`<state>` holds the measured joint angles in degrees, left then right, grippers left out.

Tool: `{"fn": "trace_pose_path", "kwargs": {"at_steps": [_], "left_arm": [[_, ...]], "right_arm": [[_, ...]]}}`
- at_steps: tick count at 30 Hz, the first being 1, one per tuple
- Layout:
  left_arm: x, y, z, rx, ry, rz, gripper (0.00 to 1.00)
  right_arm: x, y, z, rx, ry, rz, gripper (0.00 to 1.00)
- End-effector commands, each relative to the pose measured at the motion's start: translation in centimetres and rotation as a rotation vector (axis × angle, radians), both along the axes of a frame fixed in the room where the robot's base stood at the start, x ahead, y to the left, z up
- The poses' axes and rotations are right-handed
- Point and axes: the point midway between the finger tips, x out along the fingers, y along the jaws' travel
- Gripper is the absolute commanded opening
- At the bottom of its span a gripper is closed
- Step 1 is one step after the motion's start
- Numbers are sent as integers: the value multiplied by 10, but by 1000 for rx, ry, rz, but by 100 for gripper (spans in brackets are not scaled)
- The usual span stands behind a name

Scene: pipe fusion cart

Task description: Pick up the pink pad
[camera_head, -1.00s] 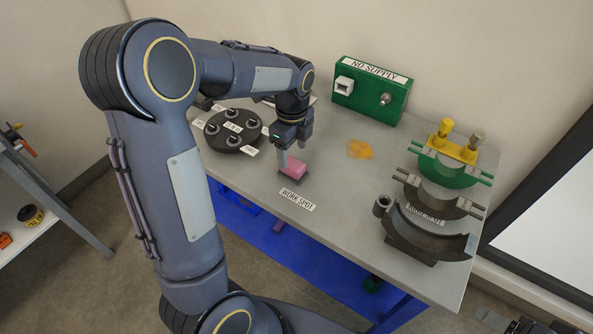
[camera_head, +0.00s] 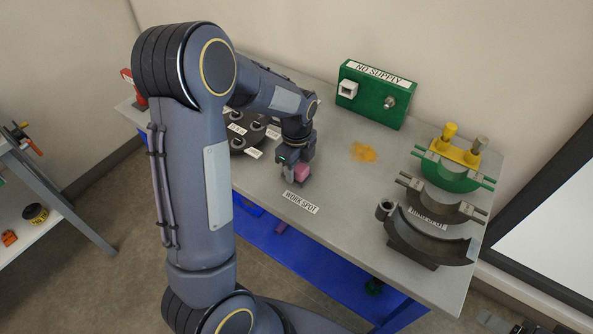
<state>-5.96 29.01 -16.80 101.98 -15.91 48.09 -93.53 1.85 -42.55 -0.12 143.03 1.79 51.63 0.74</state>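The pink pad (camera_head: 302,173) sits on the near part of the grey workbench, just behind the WORK SPOT label (camera_head: 301,203). My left gripper (camera_head: 294,172) points down right at the pad. One finger shows close against the pad's left side, and the gripper body covers part of its top. The other finger is hidden, so I cannot tell whether the fingers are closed on the pad. My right gripper is not in view.
A dark round holder (camera_head: 243,140) stands behind my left arm. A green NO SUPPLY box (camera_head: 375,93) is at the back. An orange patch (camera_head: 363,152) lies mid-bench. Green, grey and black curved clamps (camera_head: 432,240) fill the right side. Bare bench (camera_head: 345,185) lies right of the pad.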

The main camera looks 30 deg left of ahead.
Motion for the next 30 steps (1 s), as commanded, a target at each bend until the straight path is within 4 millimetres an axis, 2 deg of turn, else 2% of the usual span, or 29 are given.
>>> {"fn": "trace_pose_path", "kwargs": {"at_steps": [11, 14, 18, 20, 26, 30], "left_arm": [[1, 0, 4, 0, -3, 0, 22], [1, 0, 13, 0, -4, 1, 22], [1, 0, 34, -1, -6, 2, 22], [-9, 2, 44, -3, -7, 3, 22], [-49, 9, 92, -2, -9, 2, 22], [-85, 16, 107, -3, -7, 2, 22]], "right_arm": [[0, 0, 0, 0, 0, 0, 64], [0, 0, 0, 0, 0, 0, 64], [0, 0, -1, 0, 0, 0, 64], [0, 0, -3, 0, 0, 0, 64], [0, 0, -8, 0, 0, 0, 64], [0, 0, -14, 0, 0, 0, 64]]}}
